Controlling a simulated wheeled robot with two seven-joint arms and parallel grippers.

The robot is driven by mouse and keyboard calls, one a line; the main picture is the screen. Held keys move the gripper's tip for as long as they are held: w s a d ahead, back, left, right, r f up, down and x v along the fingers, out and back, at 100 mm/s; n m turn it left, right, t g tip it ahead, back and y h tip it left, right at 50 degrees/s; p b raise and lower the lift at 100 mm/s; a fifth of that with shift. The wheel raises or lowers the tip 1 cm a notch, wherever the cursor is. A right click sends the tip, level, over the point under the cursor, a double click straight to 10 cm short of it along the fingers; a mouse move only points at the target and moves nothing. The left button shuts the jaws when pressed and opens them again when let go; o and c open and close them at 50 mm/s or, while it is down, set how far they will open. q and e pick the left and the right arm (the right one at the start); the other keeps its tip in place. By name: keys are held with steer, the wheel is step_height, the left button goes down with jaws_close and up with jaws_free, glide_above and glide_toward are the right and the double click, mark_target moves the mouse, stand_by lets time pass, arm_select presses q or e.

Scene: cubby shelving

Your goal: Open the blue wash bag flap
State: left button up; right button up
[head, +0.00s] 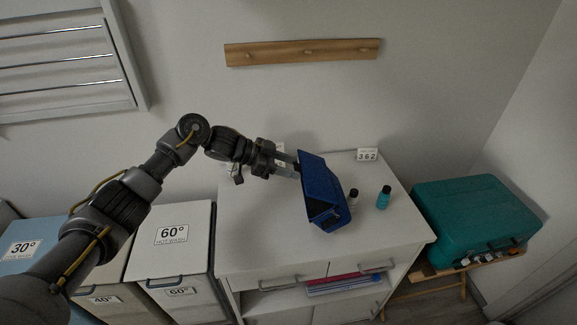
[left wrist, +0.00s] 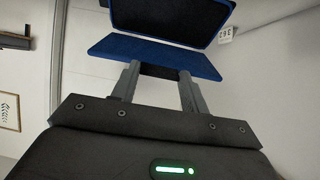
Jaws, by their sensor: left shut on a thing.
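The blue wash bag (head: 325,203) stands on the white cabinet top, in the middle of the head view. Its flap (head: 312,168) is raised at the back, and a dark inside shows below it. My left gripper (head: 297,170) reaches in from the left and is shut on the flap. In the left wrist view the fingers (left wrist: 160,85) meet a blue panel edge (left wrist: 155,55), with another dark-faced, blue-rimmed panel (left wrist: 175,18) beyond it. My right gripper is in neither view.
Two small bottles, one dark (head: 353,196) and one teal (head: 384,197), stand right of the bag. A number block (head: 367,155) sits at the back. A teal case (head: 475,222) rests on a wooden stand at right. Laundry bins (head: 172,250) stand at left.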

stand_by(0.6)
arm_select(q)
steer(key=o, duration=1.4)
steer(key=shift+a, duration=0.1)
steer(key=b+v, duration=0.3)
steer(key=v, duration=0.7)
steer(key=shift+a+r+b, duration=0.25)
steer(key=shift+b, duration=0.15)
steer(key=shift+s+a, duration=0.1)
steer(key=shift+s, duration=0.05)
